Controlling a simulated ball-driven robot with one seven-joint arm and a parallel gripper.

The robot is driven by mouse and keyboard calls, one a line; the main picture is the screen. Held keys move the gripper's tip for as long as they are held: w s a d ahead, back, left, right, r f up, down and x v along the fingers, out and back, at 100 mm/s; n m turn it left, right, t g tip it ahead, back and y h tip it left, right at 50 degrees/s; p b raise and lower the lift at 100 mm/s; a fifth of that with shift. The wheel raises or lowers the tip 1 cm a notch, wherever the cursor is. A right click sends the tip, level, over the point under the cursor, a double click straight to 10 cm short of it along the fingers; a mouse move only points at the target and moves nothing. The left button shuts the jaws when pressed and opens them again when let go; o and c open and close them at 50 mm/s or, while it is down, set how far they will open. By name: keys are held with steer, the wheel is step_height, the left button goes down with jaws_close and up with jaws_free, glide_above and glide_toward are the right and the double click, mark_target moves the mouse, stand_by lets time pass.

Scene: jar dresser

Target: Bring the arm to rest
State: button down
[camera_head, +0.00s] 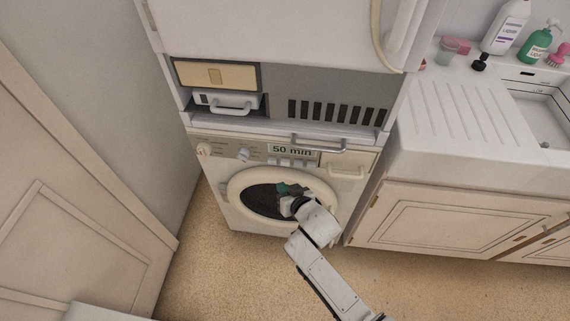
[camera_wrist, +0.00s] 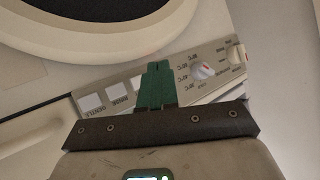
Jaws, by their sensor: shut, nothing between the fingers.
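My gripper (camera_head: 283,188) is in front of the washing machine's round door, with my white arm reaching up from the lower right. In the wrist view its green fingers (camera_wrist: 156,84) are together and empty. They overlap the control panel in that picture; I cannot tell the exact gap to the machine. The washing machine (camera_head: 230,207) is white, and its display (camera_head: 292,150) reads "50 min". Its round door (camera_head: 240,186) has dark glass and looks closed; my gripper and wrist hide part of it.
A dryer-like unit (camera_head: 275,35) stands above the washing machine, with a small drawer (camera_head: 226,102) at its lower left. A sink counter (camera_head: 470,120) with bottles is at the right. A panelled door (camera_head: 60,200) is at the left. Speckled floor (camera_head: 215,270) shows free room in front.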

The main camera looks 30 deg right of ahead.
stand_by(0.3)
steer(key=s+d+r+g+h, duration=0.15)
steer(key=s+d+g, duration=0.25)
steer(key=s, duration=0.7)
steer(key=s+d+r+g, duration=0.2)
steer(key=s+d+g, duration=0.15)
steer(key=s, duration=0.65)
steer(key=s+a+r+n+g, duration=0.1)
steer(key=s+r+g, duration=0.3)
steer(key=s, duration=0.7)
steer(key=shift+s+a+n+y, duration=0.35)
steer(key=shift+a+n+y, duration=0.05)
steer(key=shift+n+y, duration=0.1)
